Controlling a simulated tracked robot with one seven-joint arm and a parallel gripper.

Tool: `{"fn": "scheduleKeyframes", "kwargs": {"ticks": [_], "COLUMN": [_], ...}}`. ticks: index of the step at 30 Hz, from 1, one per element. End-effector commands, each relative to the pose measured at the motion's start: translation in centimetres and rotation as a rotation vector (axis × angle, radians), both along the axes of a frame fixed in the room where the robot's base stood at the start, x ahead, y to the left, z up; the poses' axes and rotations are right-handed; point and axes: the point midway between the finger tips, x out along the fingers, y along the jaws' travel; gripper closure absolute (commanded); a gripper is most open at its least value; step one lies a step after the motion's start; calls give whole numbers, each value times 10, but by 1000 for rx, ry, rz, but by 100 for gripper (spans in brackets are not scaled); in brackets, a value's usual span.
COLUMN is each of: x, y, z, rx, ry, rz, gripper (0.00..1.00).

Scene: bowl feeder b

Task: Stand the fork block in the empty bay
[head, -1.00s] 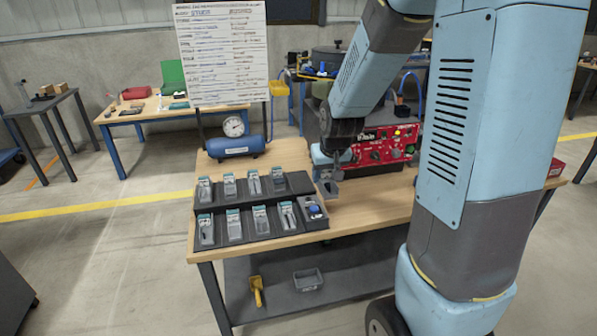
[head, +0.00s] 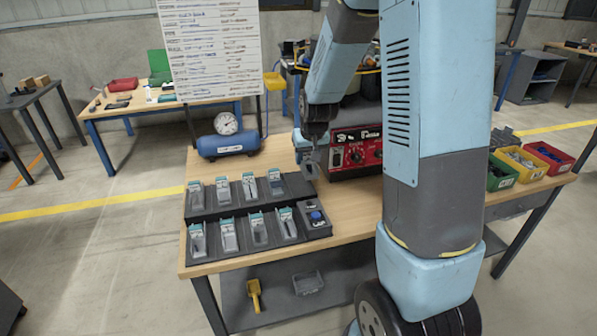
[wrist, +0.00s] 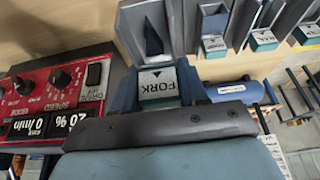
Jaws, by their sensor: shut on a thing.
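My gripper (head: 309,152) hangs above the back right end of the dark two-row rack (head: 255,211). In the wrist view it is shut on the grey fork block (wrist: 153,45), whose FORK label reads upside down between the jaws. In the head view the held block (head: 310,171) is small and partly hidden by the gripper; I cannot tell whether it touches anything. The rack's right end of the back row (head: 297,184) looks dark and empty. Several teal-topped grey blocks, such as one in the front row (head: 229,236), stand in the other bays.
A red control box (head: 357,153) stands close right of my gripper. A blue knob unit (head: 315,217) sits at the rack's front right. A blue tank with a gauge (head: 228,141) stands behind the rack. Green, yellow and red bins (head: 548,156) are at the table's right.

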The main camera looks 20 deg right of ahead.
Motion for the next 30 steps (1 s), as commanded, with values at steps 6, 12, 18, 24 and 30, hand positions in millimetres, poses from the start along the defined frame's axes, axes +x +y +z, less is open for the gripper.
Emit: {"fn": "scheduleKeyframes", "kwargs": {"ticks": [6,12,18,24,30], "x": [34,55,68,74,76], "y": [2,3,4,5,5], "z": [-22,-48,-63,-70,-95], "rx": [0,0,0,0,0], "ry": [4,3,1,0,3], "rz": [-1,-1,-1,-1,-1], "gripper": [97,97,97,97,97]}}
